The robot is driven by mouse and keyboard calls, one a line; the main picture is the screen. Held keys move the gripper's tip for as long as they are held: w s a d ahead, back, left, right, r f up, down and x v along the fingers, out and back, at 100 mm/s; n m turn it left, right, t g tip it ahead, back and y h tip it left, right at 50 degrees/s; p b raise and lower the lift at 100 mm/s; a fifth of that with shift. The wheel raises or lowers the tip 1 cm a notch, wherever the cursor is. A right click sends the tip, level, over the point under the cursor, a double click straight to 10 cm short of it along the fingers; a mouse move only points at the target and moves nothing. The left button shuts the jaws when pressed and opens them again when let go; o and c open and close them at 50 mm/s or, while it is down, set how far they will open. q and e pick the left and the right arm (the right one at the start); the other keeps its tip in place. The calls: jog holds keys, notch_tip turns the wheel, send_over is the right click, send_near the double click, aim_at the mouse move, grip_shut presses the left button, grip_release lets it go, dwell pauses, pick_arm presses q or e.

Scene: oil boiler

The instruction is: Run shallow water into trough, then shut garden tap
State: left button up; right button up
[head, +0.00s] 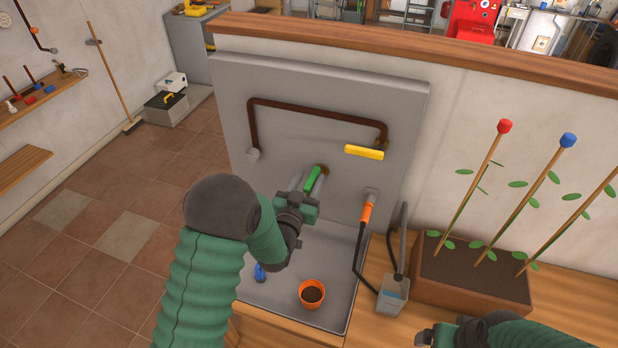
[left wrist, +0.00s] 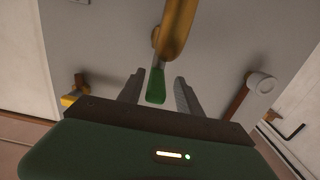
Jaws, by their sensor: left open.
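The garden tap's green lever (head: 313,178) is on the grey wall panel above the trough; its brass body (left wrist: 176,30) shows in the left wrist view. My left gripper (head: 306,185) is at the lever with its fingers apart. In the left wrist view the green lever (left wrist: 156,86) lies between the open fingers (left wrist: 158,92), with gaps on both sides. The grey trough (head: 335,255) is below, partly hidden by my left arm; I see no water in its visible part. My right gripper (head: 447,335) is at the bottom edge, and its fingers are unclear.
An orange pot (head: 312,294) and a blue object (head: 260,272) are in the trough. A yellow handle (head: 364,152) sits on the brown pipe (head: 315,107). An orange-handled hose piece (head: 366,214), a grey can (head: 393,295) and a planter (head: 470,283) are to the right.

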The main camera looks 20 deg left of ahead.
pick_arm(q)
jog(key=shift+s+d, duration=0.1)
jog(key=shift+d, duration=0.35)
jog(key=c, duration=0.9)
jog(key=shift+a, duration=0.25)
grip_shut()
jog(key=shift+d, duration=0.1)
